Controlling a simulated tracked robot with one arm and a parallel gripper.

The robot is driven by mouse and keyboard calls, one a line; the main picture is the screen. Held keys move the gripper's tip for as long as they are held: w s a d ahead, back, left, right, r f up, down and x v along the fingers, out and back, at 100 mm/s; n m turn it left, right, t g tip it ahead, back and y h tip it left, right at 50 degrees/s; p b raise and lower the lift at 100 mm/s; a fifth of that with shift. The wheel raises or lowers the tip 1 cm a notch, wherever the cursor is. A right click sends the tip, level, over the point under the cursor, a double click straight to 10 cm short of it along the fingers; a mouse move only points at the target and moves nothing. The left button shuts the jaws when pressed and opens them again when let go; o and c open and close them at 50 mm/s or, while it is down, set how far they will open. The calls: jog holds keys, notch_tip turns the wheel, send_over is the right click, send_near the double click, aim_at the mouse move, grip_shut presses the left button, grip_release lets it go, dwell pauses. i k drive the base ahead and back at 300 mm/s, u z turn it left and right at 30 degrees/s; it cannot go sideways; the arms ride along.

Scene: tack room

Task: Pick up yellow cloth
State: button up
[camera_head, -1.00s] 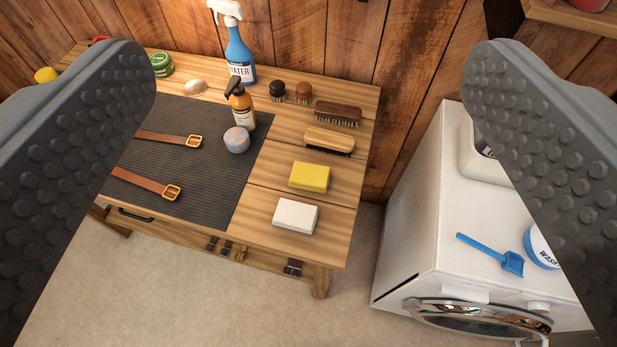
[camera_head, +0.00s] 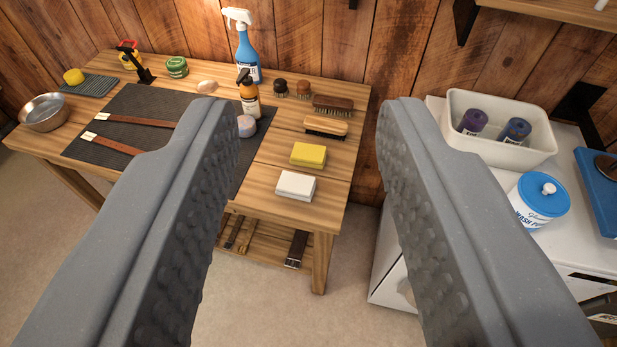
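A folded yellow cloth (camera_head: 308,155) lies on the right part of the wooden table, just behind a folded white cloth (camera_head: 296,186). My gripper (camera_head: 303,108) shows as two grey studded fingers, one on each side of the picture. They are apart with nothing between them. In the picture both cloths lie in the gap between the fingers. The gripper is above and in front of the table, not touching the cloths.
Two brushes (camera_head: 325,126) lie behind the yellow cloth. An amber spray bottle (camera_head: 249,97) and a blue spray bottle (camera_head: 247,55) stand to the left. A white machine (camera_head: 393,264) stands right of the table, with a white bin (camera_head: 498,144) and a blue-lidded tub (camera_head: 539,199) on it.

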aim_at(310, 156)
jog(key=z, duration=0.2)
jog(key=i, duration=1.2)
jog(key=u, duration=0.3)
